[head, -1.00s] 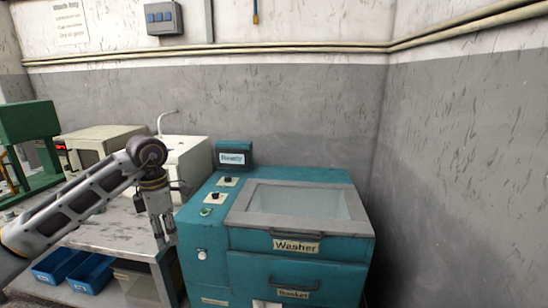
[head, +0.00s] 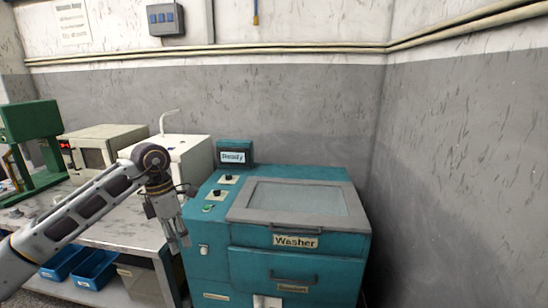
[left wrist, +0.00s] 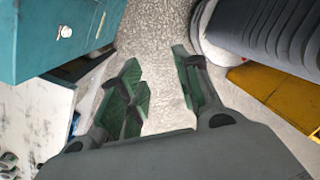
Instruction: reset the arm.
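My left arm comes in from the left in the head view, bent at a joint, with the left gripper (head: 179,240) pointing down. The gripper hangs in front of the left side of the teal washer (head: 300,240). In the left wrist view the left gripper's green-padded fingers (left wrist: 162,90) are apart, with only bare floor between them. The washer's teal side also shows at the upper left of the left wrist view (left wrist: 50,35). My right gripper is not in view.
A workbench (head: 120,228) stands left of the washer, bearing a beige oven-like unit (head: 105,148), a white unit (head: 185,155) and a green press (head: 30,125). Blue bins (head: 95,268) sit under it. A grey wall (head: 460,170) closes the right side.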

